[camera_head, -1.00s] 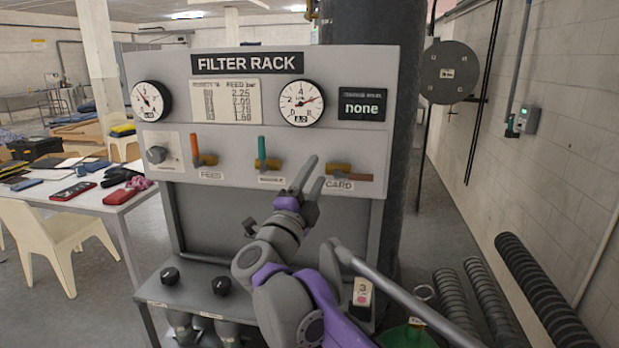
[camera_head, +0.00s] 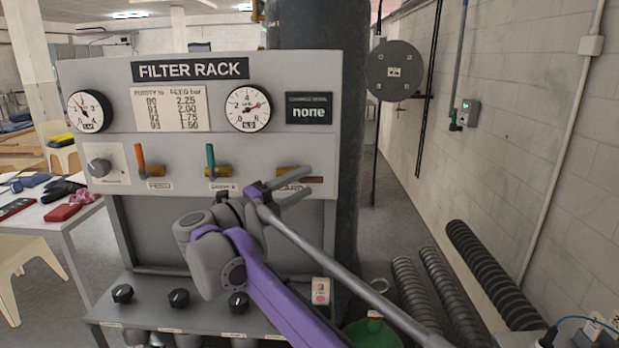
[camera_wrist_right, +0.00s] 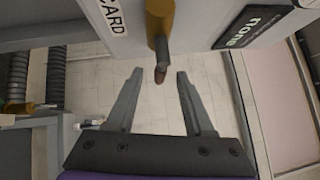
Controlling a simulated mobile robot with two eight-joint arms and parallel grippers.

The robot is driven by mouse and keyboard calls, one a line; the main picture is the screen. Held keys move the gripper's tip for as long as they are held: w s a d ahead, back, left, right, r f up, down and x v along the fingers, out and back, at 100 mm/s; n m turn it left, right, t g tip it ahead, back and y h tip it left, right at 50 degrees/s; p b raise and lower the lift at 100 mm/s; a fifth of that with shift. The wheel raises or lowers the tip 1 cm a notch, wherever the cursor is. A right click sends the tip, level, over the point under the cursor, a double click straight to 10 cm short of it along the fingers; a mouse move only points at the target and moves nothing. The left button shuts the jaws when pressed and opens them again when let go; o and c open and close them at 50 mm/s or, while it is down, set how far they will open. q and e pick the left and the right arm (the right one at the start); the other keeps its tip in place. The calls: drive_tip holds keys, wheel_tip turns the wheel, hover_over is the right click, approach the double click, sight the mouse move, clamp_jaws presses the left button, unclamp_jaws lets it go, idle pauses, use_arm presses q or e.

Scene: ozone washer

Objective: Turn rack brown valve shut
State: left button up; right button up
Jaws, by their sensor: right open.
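The filter rack's brown valve, the rightmost of three, has a brass body (camera_head: 290,172) and a brown lever (camera_head: 315,180) that lies level, pointing right. My right gripper (camera_head: 307,181) is in front of it, its fingers over the card label. In the right wrist view, the brass body (camera_wrist_right: 160,18) is at the top and the lever's tip (camera_wrist_right: 161,75) shows between the open fingertips (camera_wrist_right: 159,77), with gaps on both sides. I cannot tell the depth between fingers and lever. My left gripper is not in view.
An orange lever (camera_head: 140,158) and a teal lever (camera_head: 211,158) stand upright on the valves to the left. Black knobs (camera_head: 179,298) line the lower shelf. A dark column (camera_head: 350,120) stands behind the rack. Ribbed hoses (camera_head: 490,270) lie at the right.

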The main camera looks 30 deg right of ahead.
drive_tip(key=shift+x, duration=1.45)
clamp_jaws()
idle(0.3)
